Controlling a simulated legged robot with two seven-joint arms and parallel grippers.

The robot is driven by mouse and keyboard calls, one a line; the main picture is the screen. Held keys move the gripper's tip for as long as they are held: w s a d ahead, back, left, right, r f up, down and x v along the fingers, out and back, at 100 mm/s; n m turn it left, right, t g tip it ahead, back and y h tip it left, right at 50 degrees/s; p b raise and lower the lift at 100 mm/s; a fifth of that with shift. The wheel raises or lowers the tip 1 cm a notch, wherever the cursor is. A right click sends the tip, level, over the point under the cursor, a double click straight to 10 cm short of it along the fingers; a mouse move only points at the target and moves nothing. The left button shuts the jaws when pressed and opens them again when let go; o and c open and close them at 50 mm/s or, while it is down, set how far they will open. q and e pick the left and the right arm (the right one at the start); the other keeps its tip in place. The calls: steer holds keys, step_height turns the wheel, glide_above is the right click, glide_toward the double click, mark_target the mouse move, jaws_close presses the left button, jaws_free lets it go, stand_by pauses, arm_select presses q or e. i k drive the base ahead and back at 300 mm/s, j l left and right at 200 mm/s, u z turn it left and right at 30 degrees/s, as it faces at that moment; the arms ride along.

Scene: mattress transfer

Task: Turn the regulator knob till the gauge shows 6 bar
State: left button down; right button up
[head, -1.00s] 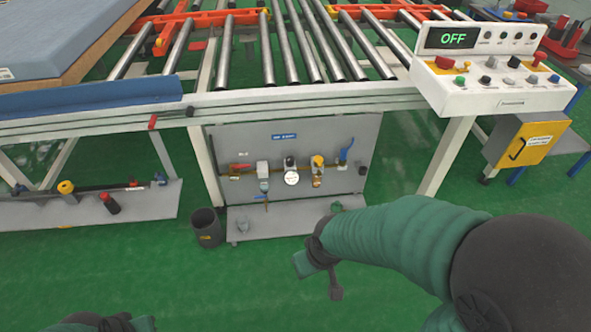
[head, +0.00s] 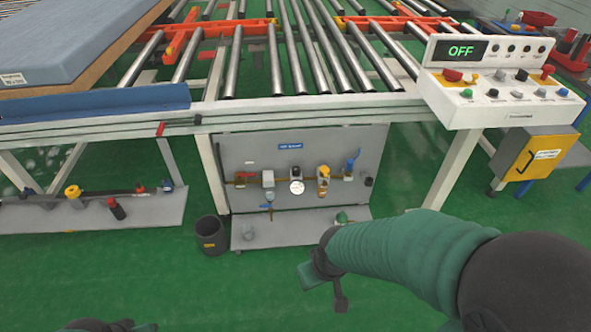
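A grey air panel (head: 232,150) under the roller conveyor carries a row of fittings on a brass pipe. The regulator sits mid-row, with a dark knob (head: 295,171) on top and a small round white gauge (head: 297,187) below it. The gauge reading is too small to make out. My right gripper (head: 324,291) is in front of and below the panel, apart from the knob. Its two fingers look spread, with nothing between them. My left gripper (head: 115,326) only just shows at the bottom left edge, so its fingers are mostly cut off.
A red-handled valve (head: 245,176), a yellow-topped unit (head: 323,180) and a blue-handled valve (head: 349,168) flank the regulator. A shelf (head: 290,232) juts out below. A dark bin (head: 211,236) stands left. The control box (head: 495,85) reads OFF. Green floor is open in front.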

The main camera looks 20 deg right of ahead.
mark_target(296, 170)
steer(key=i+j+z, duration=0.1)
steer(key=i, duration=0.4)
steer(key=i+j, duration=0.25)
steer(key=i, duration=0.3)
steer(key=z, duration=0.05)
